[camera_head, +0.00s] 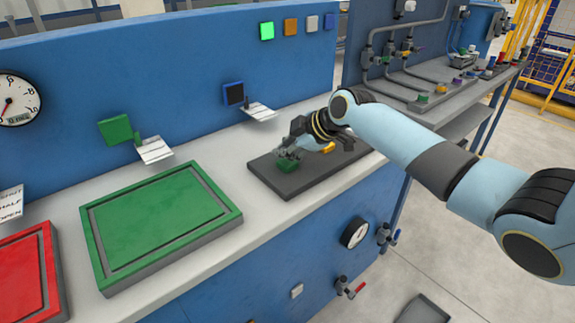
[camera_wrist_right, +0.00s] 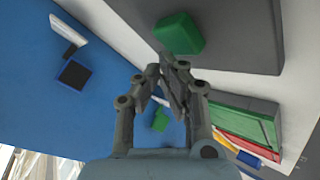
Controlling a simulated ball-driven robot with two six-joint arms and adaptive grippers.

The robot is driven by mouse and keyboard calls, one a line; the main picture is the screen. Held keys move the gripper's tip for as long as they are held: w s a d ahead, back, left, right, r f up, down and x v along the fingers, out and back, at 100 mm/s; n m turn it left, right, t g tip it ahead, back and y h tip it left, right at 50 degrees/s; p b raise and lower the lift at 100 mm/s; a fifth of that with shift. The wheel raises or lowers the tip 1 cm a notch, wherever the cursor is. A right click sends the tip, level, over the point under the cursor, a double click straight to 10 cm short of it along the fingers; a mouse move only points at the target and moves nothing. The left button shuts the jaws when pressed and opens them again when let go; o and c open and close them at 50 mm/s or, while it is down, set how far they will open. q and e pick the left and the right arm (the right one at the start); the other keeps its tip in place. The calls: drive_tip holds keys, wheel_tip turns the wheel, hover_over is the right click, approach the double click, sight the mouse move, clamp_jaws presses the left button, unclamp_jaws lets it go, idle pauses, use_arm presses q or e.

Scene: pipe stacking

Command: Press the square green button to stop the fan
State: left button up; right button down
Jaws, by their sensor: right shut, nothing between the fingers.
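A green button with rounded corners (camera_head: 287,166) sits on a dark grey panel (camera_head: 290,187) on the workbench. It also shows in the right wrist view (camera_wrist_right: 180,33), near the top, just ahead of the fingertips. My right gripper (camera_head: 287,154) is over the panel, shut and empty, with its fingertips close to the green button. In the right wrist view my fingertips (camera_wrist_right: 164,70) are together, and a small gap to the button seems to show. Whether they touch it is hard to tell. No fan is clearly visible. My left gripper is out of view.
An orange-yellow piece (camera_head: 328,147) lies on the panel behind my gripper. A green tray (camera_head: 115,278) and a red tray (camera_head: 58,300) are to the left. The blue back wall (camera_head: 190,75) carries a lit green square (camera_head: 267,31) and a larger green square (camera_head: 116,130).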

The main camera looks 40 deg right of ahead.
sight(286, 163)
idle(0.3)
drive_tip(key=shift+f+b, duration=0.35)
drive_tip(key=shift+f, duration=0.35)
idle(0.3)
drive_tip(key=shift+r, duration=0.15)
drive_tip(key=shift+r+p, duration=0.4)
drive_tip(key=shift+r, duration=0.15)
drive_tip(key=shift+r, duration=0.1)
wheel_tip(286, 163, up, 6)
drive_tip(key=p, duration=0.5)
